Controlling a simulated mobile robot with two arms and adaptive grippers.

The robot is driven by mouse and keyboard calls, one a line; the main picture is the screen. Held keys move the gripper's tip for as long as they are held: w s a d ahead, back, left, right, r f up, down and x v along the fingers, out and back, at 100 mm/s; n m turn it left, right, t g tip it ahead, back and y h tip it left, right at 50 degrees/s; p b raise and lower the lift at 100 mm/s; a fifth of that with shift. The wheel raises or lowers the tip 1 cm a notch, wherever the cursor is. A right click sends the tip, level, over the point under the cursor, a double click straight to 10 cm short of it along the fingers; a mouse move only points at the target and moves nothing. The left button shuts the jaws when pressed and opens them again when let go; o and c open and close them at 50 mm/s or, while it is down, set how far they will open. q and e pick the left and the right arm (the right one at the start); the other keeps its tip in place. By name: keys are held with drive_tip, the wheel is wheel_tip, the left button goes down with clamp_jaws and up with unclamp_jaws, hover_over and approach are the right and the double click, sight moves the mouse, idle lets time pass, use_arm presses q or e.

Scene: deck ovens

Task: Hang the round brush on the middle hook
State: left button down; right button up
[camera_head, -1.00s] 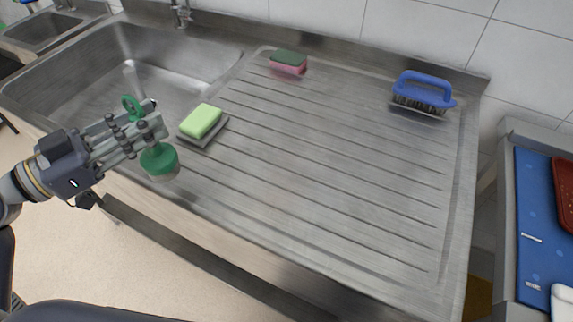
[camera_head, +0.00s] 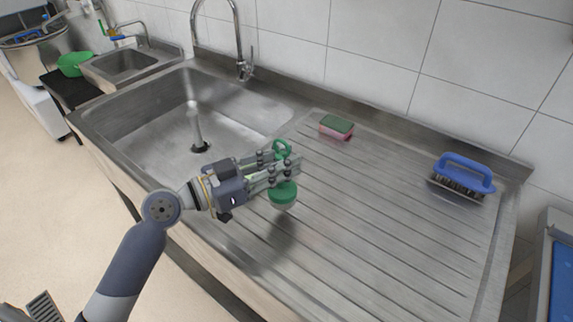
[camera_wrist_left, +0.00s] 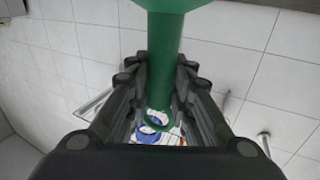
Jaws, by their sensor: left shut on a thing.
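The round brush (camera_head: 283,194) is green, with a ring at the top of its handle and its round head at the bottom. My left gripper (camera_head: 290,170) is shut on its handle and holds it roughly upright above the drainboard, near the basin's edge. In the left wrist view the green handle (camera_wrist_left: 163,65) runs between the fingers, with its ring (camera_wrist_left: 159,119) beyond them. No hook shows in the head view. A thin metal piece (camera_wrist_left: 265,140) stands out from tiles in the wrist view; I cannot tell what it is. My right gripper is out of view.
The drainboard (camera_head: 400,240) has free room to the right. A pink and green sponge (camera_head: 336,127) and a blue-handled brush (camera_head: 463,175) sit along its back. The sink basin (camera_head: 165,115) and tall faucet (camera_head: 243,60) are behind left. The tiled wall (camera_head: 380,45) closes the back.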

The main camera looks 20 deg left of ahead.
sight(282, 198)
use_arm(q)
drive_tip(key=shift+w+d, duration=0.3)
drive_tip(key=shift+d+f, duration=0.1)
drive_tip(key=shift+f, duration=0.1)
wheel_tip(282, 198, down, 3)
drive_tip(key=shift+f, duration=0.1)
drive_tip(key=shift+f, duration=0.15)
drive_tip(key=c, duration=1.6)
unclamp_jaws()
drive_tip(key=shift+c, duration=0.2)
drive_tip(key=shift+o, duration=1.1)
